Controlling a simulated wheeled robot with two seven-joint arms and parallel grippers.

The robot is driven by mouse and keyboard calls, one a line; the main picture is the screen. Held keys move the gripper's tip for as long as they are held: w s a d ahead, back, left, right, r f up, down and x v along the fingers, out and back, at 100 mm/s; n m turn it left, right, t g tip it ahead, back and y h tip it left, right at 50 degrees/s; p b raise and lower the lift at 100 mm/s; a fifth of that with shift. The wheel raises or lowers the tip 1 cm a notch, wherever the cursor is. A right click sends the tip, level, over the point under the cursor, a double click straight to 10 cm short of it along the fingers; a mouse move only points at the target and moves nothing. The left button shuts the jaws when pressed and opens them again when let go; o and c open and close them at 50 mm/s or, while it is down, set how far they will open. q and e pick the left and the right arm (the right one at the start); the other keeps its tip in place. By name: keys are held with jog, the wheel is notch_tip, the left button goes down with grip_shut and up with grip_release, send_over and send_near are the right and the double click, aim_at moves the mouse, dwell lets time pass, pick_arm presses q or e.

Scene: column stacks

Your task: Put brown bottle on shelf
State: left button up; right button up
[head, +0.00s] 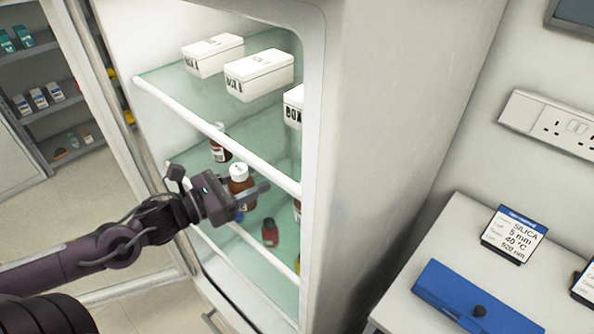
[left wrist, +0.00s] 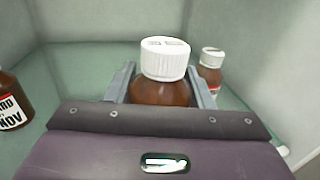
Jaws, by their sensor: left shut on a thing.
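The brown bottle (head: 240,184) with a white cap is between the fingers of my left gripper (head: 250,190), inside the open fridge at the middle shelf level. In the left wrist view the same bottle (left wrist: 161,88) stands upright between the two grey fingers of the gripper (left wrist: 162,85), which is shut on it. Its lower part is hidden by the gripper body. I cannot tell whether its base touches the glass shelf (left wrist: 75,62). My right gripper is not in view.
Another brown bottle (head: 219,150) stands behind on the shelf; more bottles show at left (left wrist: 12,105) and right (left wrist: 210,70) in the wrist view. White boxes (head: 258,74) sit on the upper shelf (head: 175,85). A red-brown bottle (head: 270,232) is lower down. White shelf front bars (head: 215,132) border the opening.

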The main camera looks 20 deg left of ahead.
pick_arm(q)
jog(key=b+x, duration=0.1)
jog(key=x, duration=0.4)
jog(key=shift+w+d+b, duration=0.15)
jog(key=shift+w+b, duration=0.15)
jog(key=shift+b, duration=0.05)
jog(key=shift+x, duration=2.9)
jog(key=shift+w+f+p, duration=0.15)
jog(key=shift+f+p, duration=0.05)
jog(key=shift+p, duration=0.3)
notch_tip(320, 180, down, 2)
jog(key=shift+f+p, duration=0.2)
jog(key=shift+p, duration=0.25)
jog(key=shift+f, duration=0.35)
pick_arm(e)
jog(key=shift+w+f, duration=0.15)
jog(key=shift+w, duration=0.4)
